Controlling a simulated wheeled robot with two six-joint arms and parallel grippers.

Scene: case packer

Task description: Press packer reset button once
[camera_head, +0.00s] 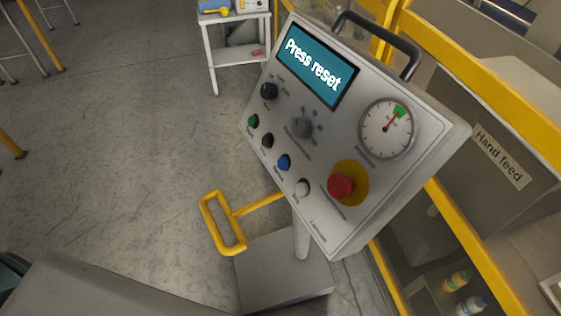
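The packer's control panel (350,105) stands tilted on a post at the centre right. Its screen (314,65) reads "Press reset". A slanted row of buttons runs down the panel's left side: green (253,121), black (267,140), blue (284,162) and white (303,187). Their small labels are too blurred to read surely, so I cannot tell which one is reset. A red mushroom button (341,186) sits on a yellow disc. Neither of my grippers is in view, and nothing touches the panel.
A dark knob (269,90), a selector (302,127) and a gauge (387,128) share the panel. A yellow loop handle (224,222) sticks out below. Yellow guard rails (475,65) and a "Hand feed" sign (499,156) are on the right.

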